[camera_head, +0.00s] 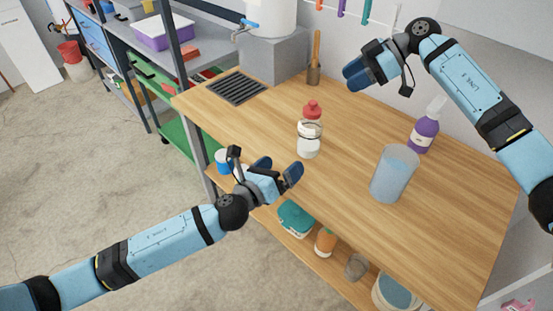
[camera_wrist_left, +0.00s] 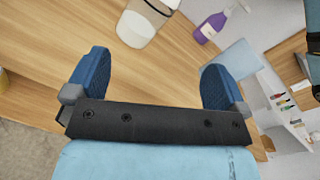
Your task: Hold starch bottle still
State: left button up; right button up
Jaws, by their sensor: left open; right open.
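The starch bottle, a white bottle with a red cap (camera_head: 309,138), stands upright on the wooden table. Its lower part also shows at the top of the left wrist view (camera_wrist_left: 140,28), beyond the fingers. My left gripper (camera_head: 278,170) is open and empty, a little to the left of and nearer than the bottle, by the table's front edge. In the left wrist view its two blue fingers (camera_wrist_left: 152,82) are spread wide with nothing between them. My right gripper (camera_head: 370,72) is open and empty above the back of the table, apart from the bottle.
A translucent bluish container (camera_head: 394,173) and a purple spray bottle (camera_head: 424,130) stand to the right of the bottle. A dark drain grate (camera_head: 238,88) and a brush in a holder (camera_head: 314,70) are toward the back left. The tabletop (camera_head: 275,115) around the bottle is clear.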

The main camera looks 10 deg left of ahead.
aim_at(310, 131)
pick_arm(q)
jog(key=m, duration=0.1)
jog(key=w+m, duration=0.1)
jog(key=m, duration=0.1)
jog(key=w+a+m, duration=0.1)
jog(key=m, duration=0.1)
jog(key=shift+r+h, duration=0.2)
jog(key=shift+h, duration=0.1)
jog(key=shift+w+d+m, duration=0.1)
jog(key=shift+w+m, duration=0.05)
jog(key=shift+m, duration=0.15)
jog(key=x, duration=1.3)
jog(key=shift+w+d, duration=0.1)
jog(key=shift+w, duration=0.1)
